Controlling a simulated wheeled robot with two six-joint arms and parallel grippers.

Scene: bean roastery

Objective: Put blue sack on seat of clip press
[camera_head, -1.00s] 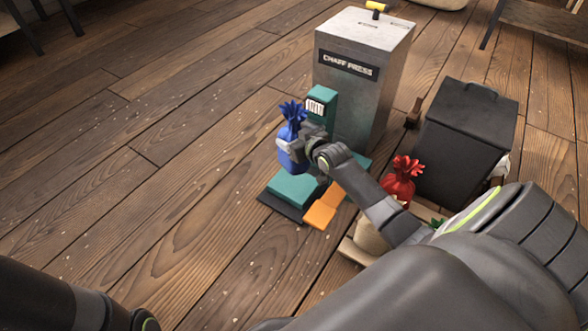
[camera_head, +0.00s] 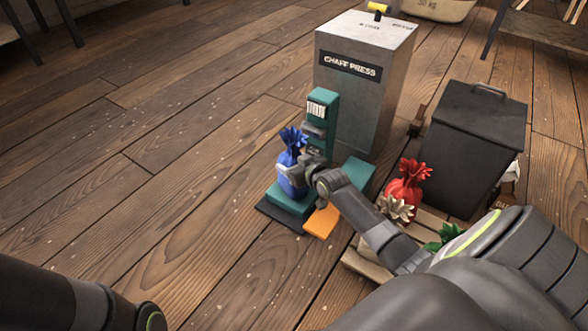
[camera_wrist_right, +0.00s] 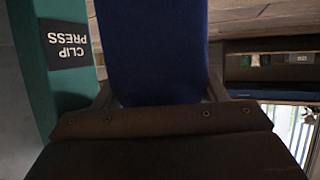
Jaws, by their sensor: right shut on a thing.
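The blue sack (camera_head: 290,180) is upright in my right gripper (camera_head: 294,173), which is shut on its body. The teal clip press has an upright column (camera_head: 325,107) behind the sack and a low seat (camera_head: 297,207) under it. The sack's bottom is at or just above the seat; I cannot tell if they touch. In the right wrist view the blue sack (camera_wrist_right: 152,45) fills the space between the jaws, and the clip press column (camera_wrist_right: 40,90) with its inverted label is close on the left. My left gripper is out of view; only part of that arm shows at lower left.
An orange pedal (camera_head: 322,221) is at the press's front. The grey chaff press (camera_head: 350,95) stands behind, a black bin (camera_head: 472,145) to the right. A red sack (camera_head: 405,188), a beige-topped one (camera_head: 397,208) and a green one (camera_head: 445,235) are on a pallet (camera_head: 366,263). Floor at left is clear.

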